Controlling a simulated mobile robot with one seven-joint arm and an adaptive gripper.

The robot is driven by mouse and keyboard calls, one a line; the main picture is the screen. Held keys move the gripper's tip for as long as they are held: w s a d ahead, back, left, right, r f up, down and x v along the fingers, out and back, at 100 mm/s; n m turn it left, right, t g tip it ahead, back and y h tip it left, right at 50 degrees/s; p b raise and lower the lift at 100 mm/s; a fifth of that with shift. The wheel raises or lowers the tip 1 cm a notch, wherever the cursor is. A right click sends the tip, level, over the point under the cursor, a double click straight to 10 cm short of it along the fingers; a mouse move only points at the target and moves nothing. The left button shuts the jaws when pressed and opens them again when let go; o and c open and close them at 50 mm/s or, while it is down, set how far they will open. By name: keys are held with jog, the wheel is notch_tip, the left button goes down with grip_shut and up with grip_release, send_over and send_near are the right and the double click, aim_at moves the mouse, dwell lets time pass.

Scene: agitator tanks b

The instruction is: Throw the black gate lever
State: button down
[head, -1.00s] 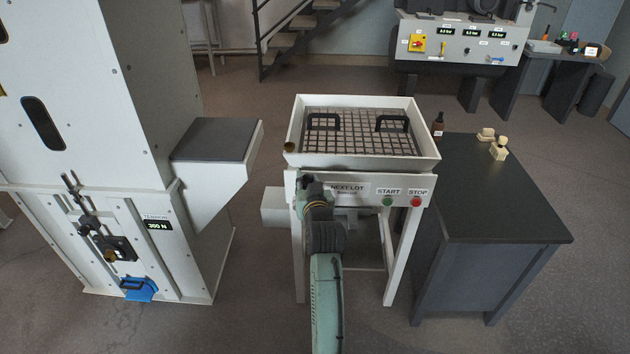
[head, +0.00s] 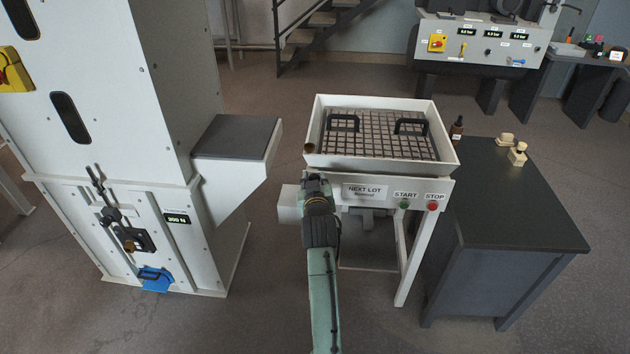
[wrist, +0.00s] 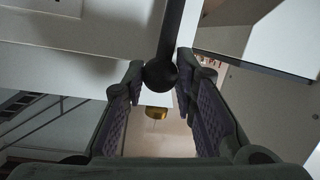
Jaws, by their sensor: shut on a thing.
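The black gate lever (wrist: 170,35) shows in the wrist view as a dark rod ending in a round black ball knob (wrist: 161,76). My gripper (wrist: 160,80) is shut on the knob, with one padded finger on each side of it. In the head view my wrist (head: 318,205) is in front of the left end of the white sieve stand (head: 440,185). There the lever and my fingertips are hidden behind my own arm.
A brass piece (wrist: 157,113) shows beyond the knob. In the head view, a mesh-topped tray (head: 385,168) sits above START and STOP buttons. A tall white cabinet (head: 180,80) stands left and a dark table (head: 520,200) right. Open floor lies between cabinet and stand.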

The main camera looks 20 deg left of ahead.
jog(key=shift+a, duration=0.1)
jog(key=c, duration=1.3)
grip_release()
jog(key=v, duration=1.2)
